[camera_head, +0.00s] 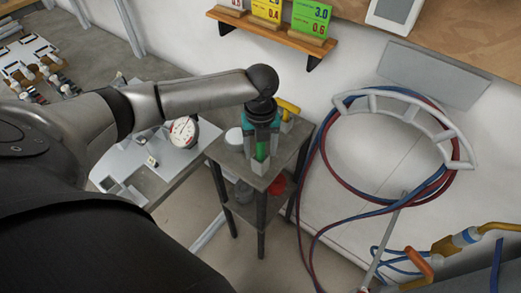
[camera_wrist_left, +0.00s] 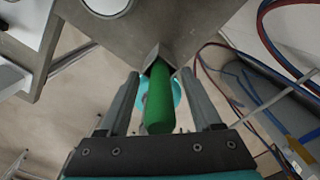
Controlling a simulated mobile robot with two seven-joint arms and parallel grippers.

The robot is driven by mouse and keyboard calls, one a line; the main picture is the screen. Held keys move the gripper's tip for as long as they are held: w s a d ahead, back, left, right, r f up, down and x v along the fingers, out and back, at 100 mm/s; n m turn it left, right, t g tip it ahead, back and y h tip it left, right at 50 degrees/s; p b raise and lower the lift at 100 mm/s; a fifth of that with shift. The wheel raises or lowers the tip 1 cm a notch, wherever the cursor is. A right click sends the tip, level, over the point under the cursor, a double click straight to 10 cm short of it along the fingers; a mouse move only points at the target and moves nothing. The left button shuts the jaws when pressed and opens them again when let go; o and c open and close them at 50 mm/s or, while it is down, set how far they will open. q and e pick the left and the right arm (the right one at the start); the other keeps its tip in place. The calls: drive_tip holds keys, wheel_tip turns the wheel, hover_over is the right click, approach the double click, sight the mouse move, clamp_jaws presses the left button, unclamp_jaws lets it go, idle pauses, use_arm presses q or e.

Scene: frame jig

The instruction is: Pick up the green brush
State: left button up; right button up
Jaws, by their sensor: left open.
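The green brush (camera_head: 261,150) shows as a green handle standing in a small grey holder (camera_head: 258,167) on a small side table. In the left wrist view its round green handle (camera_wrist_left: 159,98) rises out of the grey holder (camera_wrist_left: 155,56) toward the camera; its lower end is hidden in the holder. My left gripper (camera_head: 262,142) is over the holder, with its fingers pointing down. In the wrist view the open fingers (camera_wrist_left: 160,75) stand on either side of the handle, with a gap visible on both sides. My right gripper is not in view.
A yellow-handled tool (camera_head: 287,106) stands in another holder close behind my gripper. The side table (camera_head: 232,158) has a lower shelf with a red item (camera_head: 277,185). Red and blue hoses (camera_head: 322,160) hang at right.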

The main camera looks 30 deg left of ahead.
use_arm(q)
drive_tip(key=shift+c, duration=0.4)
clamp_jaws()
drive_tip(key=shift+r, duration=0.15)
wheel_tip(320, 180, up, 20)
drive_tip(key=p, duration=0.2)
idle(0.5)
